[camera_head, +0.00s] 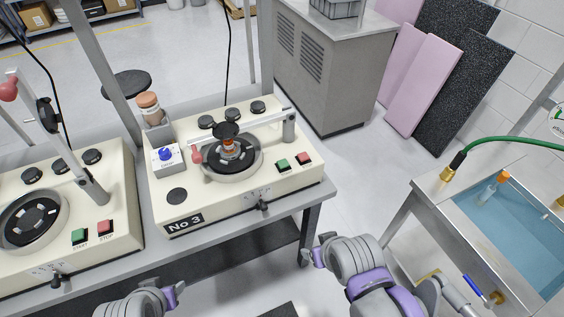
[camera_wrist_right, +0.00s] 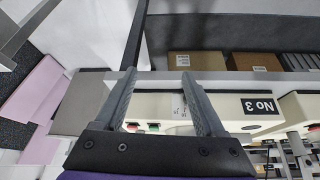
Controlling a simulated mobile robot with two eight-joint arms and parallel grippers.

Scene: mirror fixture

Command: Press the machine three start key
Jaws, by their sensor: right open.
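Machine three (camera_head: 225,200) is a cream box with a black "No 3" label on its front left. Its green start key (camera_head: 282,164) is at the front right of the top, left of the red stop key (camera_head: 304,158). In the right wrist view the machine is upside down, with the start key (camera_wrist_right: 153,127) and stop key (camera_wrist_right: 132,127) showing beyond and between the fingers. My right gripper (camera_wrist_right: 157,78) is open, empty and apart from the keys.
A similar machine (camera_head: 108,252) with its own green and red keys stands to the left. A small box with a blue button (camera_head: 166,154) sits on machine three's left side. A blue-water sink (camera_head: 530,235) is at the right. Open floor lies between bench and sink.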

